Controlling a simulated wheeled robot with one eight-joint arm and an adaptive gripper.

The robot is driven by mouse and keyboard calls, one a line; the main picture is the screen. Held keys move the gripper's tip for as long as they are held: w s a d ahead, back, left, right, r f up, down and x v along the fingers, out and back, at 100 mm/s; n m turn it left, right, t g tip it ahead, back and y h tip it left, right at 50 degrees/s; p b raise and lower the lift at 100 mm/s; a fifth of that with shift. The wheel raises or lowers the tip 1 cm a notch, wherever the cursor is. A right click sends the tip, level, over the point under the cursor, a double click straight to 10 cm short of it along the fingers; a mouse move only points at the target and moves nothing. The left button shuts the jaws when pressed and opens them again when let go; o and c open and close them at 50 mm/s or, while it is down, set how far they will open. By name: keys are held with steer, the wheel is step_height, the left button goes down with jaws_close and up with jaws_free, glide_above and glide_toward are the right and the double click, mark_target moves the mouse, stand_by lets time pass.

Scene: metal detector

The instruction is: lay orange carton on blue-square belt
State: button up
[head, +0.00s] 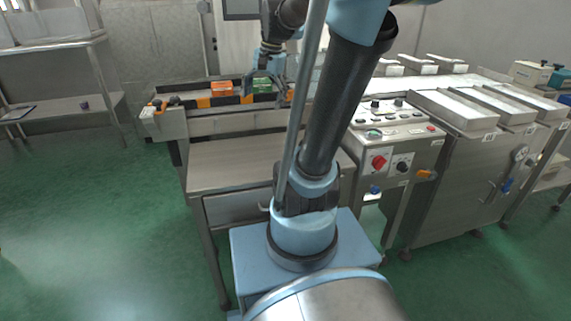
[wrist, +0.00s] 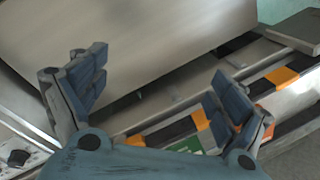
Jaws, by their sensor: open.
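An orange carton (head: 222,89) sits at the back of the conveyor, behind the black-and-orange striped rail, in the head view. A green carton (head: 262,85) is to its right, partly behind my gripper (head: 267,88). My gripper is open, with its fingers spread and nothing between them in the wrist view (wrist: 160,65). There, a green patch (wrist: 188,147) shows below, partly hidden by the gripper body, and an orange patch (wrist: 266,103) shows beside the right finger. I cannot make out a blue square on any belt.
The striped rail (head: 233,100) runs along the conveyor. A grey metal table (head: 235,165) stands in front of it. A control box (head: 390,140) with knobs and a red button is to the right, next to a machine with metal trays (head: 455,108).

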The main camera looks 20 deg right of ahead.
steer(key=s+d+f+n, duration=0.1)
steer(key=s+f+n, duration=0.1)
steer(key=s+f, duration=0.2)
steer(key=s+d+f+n+h, duration=0.1)
steer(key=s+d+f+n, duration=0.1)
steer(key=s+f, duration=0.3)
steer(key=s+d+f+n, duration=0.1)
steer(key=s+f+n, duration=0.2)
steer(key=s+f, duration=0.2)
steer(key=shift+s+d+f+t+h, duration=0.1)
steer(key=shift+s+d+t+h, duration=0.1)
steer(key=shift+s, duration=0.2)
steer(key=shift+s+d+t+h, duration=0.15)
steer(key=shift+s+t+h, duration=0.05)
steer(key=shift+s, duration=0.2)
steer(key=shift+s+a+f+n, duration=0.3)
steer(key=shift+a+f+n, duration=0.15)
steer(key=shift+a, duration=0.25)
steer(key=shift+s+d+f, duration=0.1)
steer(key=shift+s+f, duration=0.1)
steer(key=shift+f, duration=0.05)
